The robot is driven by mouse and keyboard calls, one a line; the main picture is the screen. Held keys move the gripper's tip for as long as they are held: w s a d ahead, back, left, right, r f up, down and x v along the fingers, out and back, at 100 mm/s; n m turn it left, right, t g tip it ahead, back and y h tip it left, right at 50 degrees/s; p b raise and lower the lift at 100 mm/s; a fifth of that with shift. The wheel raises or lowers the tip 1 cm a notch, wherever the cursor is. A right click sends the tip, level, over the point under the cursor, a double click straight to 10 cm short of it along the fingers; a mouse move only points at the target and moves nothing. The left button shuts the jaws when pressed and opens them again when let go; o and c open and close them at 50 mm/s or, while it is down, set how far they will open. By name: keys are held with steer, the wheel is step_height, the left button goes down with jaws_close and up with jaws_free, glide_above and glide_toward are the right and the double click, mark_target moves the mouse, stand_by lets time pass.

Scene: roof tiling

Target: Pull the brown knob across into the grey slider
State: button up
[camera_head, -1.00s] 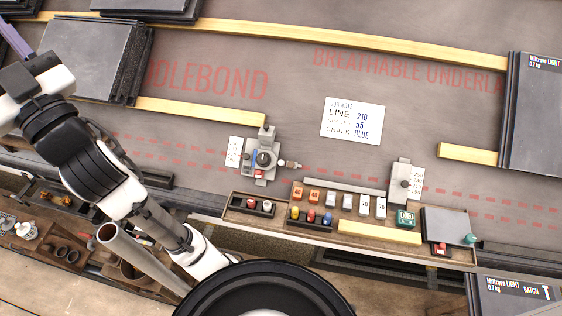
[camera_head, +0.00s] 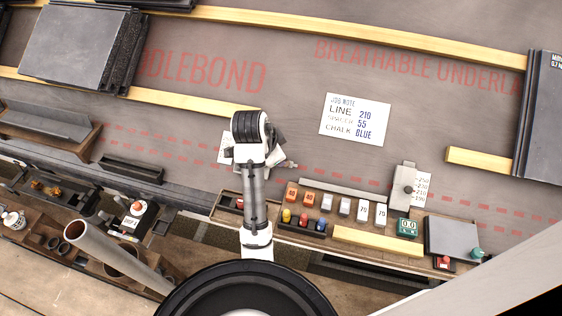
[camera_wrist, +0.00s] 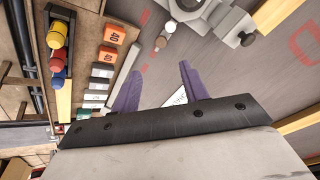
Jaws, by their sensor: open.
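The brown knob (camera_wrist: 160,43) shows in the wrist view as a small stub beside a whitish round piece, by the grey reel block (camera_wrist: 207,22). In the head view its tip (camera_head: 292,164) just shows right of my arm, which hides most of the reel block. The grey slider (camera_head: 402,199) stands to the right in the head view, beside a white number scale. My gripper (camera_wrist: 160,68) is open and empty, its purple fingers pointing toward the knob and apart from it. The head view hides the fingers behind my wrist.
A tray (camera_head: 318,236) below holds orange and white blocks, coloured bottles and a yellow bar (camera_head: 378,241). The job note (camera_head: 355,119) lies above on the grey underlay. Yellow battens (camera_head: 480,159) and slate stacks (camera_head: 75,45) lie around. The underlay between knob and slider looks clear.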

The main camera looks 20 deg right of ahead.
mark_target(289, 164)
steer(key=x, duration=1.2)
steer(key=shift+w+d+f, duration=0.2)
steer(key=shift+w+f, duration=0.05)
steer(key=shift+f, duration=0.1)
jaws_close()
